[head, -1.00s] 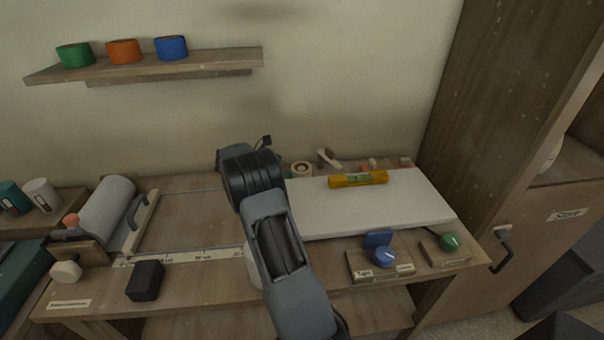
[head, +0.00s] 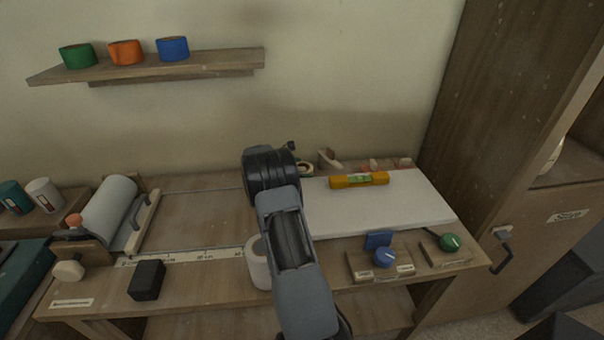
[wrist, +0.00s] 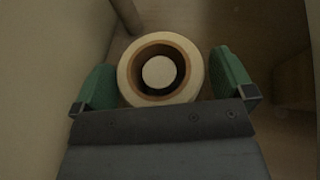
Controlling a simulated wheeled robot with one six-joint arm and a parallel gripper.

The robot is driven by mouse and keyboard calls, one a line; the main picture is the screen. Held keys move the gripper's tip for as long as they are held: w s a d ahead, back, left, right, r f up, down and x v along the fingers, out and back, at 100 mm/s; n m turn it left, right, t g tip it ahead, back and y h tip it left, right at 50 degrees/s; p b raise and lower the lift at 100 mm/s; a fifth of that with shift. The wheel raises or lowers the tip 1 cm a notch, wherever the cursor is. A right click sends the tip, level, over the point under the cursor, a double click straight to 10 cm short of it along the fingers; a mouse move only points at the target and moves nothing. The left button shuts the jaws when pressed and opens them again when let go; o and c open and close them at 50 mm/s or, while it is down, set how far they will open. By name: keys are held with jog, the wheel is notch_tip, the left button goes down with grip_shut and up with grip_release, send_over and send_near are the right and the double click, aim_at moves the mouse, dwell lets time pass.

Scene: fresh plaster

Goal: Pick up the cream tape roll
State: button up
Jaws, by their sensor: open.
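The cream tape roll (wrist: 127,75) lies flat with its hole facing the wrist camera. Its core is brown and a pale round shape shows inside the hole. In the head view a small part of the roll (head: 307,166) shows at the back of the table, mostly hidden behind my arm. My gripper (wrist: 162,62) is open, with one green finger on each side of the roll. A narrow gap shows between the roll and each finger, though I cannot tell their heights apart.
A wooden hook-like piece (head: 329,160) stands just right of the roll. A yellow level (head: 359,180) lies on the white board (head: 410,208). A white cylinder (head: 257,266) stands near the front, partly behind my arm. Colored rolls sit on the wall shelf (head: 215,61).

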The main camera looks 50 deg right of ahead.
jog(key=shift+c, duration=0.3)
jog(key=c, duration=0.8)
jog(key=shift+c, duration=0.2)
